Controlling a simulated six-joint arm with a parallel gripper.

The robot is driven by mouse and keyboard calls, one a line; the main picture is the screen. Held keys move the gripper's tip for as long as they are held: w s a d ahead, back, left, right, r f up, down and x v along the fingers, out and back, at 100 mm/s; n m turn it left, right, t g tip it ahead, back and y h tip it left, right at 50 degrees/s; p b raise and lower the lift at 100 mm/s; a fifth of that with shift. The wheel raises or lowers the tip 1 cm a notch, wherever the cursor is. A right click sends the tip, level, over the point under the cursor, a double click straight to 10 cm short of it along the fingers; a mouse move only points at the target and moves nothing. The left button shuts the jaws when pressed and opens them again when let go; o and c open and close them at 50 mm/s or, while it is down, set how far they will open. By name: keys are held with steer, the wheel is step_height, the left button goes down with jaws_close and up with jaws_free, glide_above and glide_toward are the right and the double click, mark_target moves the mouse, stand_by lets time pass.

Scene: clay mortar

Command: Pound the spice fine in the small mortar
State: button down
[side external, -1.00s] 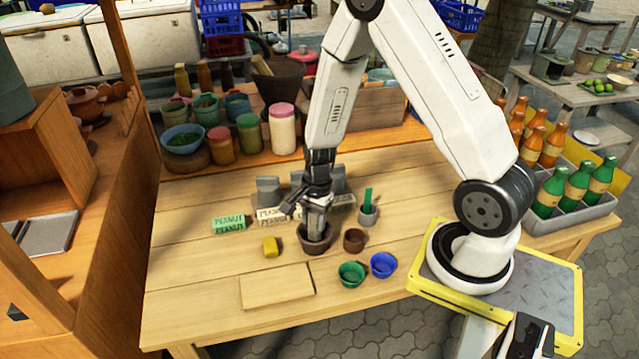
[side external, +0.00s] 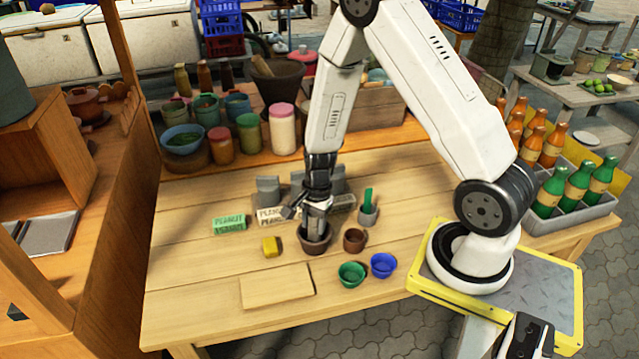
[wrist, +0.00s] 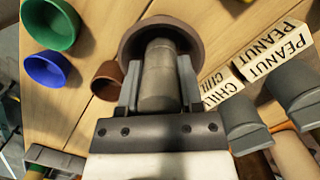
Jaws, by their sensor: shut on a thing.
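The small mortar (side external: 315,246) is a dark brown clay bowl on the wooden table, below my arm. It also shows in the wrist view (wrist: 128,50). My gripper (side external: 316,226) points down over the mortar. It is shut on a grey-brown pestle (wrist: 159,82), whose lower end is inside the mortar. The pestle and fingers hide the mortar's inside, so I cannot see the spice or how fine it is.
A brown cup (side external: 354,239), a green bowl (side external: 351,274) and a blue bowl (side external: 383,265) stand right of the mortar. A yellow block (side external: 271,247) is to its left. A board (side external: 277,287) lies in front.

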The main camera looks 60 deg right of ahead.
steer(key=shift+f, duration=0.55)
steer(key=shift+r, duration=0.15)
steer(key=shift+r, duration=0.9)
steer(key=shift+f, duration=0.25)
steer(key=shift+f, duration=0.8)
steer(key=shift+r, duration=0.1)
steer(key=shift+r, duration=0.95)
